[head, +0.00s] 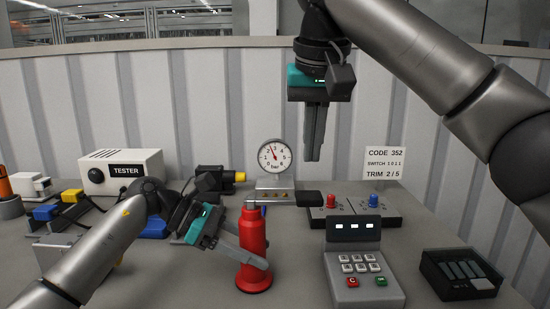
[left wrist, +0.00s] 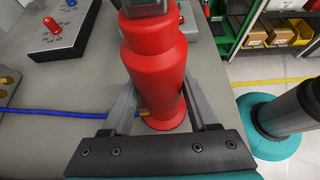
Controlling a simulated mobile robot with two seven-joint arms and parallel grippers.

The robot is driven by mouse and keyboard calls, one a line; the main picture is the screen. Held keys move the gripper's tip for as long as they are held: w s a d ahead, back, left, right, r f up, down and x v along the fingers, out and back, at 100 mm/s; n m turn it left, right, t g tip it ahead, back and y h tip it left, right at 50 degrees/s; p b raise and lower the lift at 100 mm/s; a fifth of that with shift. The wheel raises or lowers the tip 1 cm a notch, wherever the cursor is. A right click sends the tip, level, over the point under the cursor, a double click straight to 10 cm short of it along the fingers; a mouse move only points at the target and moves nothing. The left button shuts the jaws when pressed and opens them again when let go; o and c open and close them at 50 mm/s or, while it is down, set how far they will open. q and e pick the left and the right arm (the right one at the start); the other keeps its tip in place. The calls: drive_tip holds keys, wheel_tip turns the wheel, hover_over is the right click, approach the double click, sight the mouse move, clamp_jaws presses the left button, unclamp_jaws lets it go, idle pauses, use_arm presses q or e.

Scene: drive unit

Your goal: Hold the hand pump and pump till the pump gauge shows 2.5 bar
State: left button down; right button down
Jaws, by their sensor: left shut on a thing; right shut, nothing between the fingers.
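The red hand pump (head: 253,250) stands upright on the bench. A grey bar at its top reaches right to a black grip (head: 309,198). My left gripper (head: 254,255) is shut around the lower body of the pump, one finger on each side. In the left wrist view the red body (left wrist: 158,75) sits between the fingers. My right gripper (head: 314,158) is shut and empty, pointing down above and apart from the black grip. The round pump gauge (head: 274,156) is behind the pump; its needle points up and slightly left, but the exact value is too small to read.
A keypad box (head: 361,270) and a dark tray (head: 460,272) are at right. The white tester (head: 122,171) is at left. A blue hose (left wrist: 50,113) lies beside the pump.

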idle(0.3)
use_arm(q)
drive_tip(key=shift+c, duration=0.5)
unclamp_jaws()
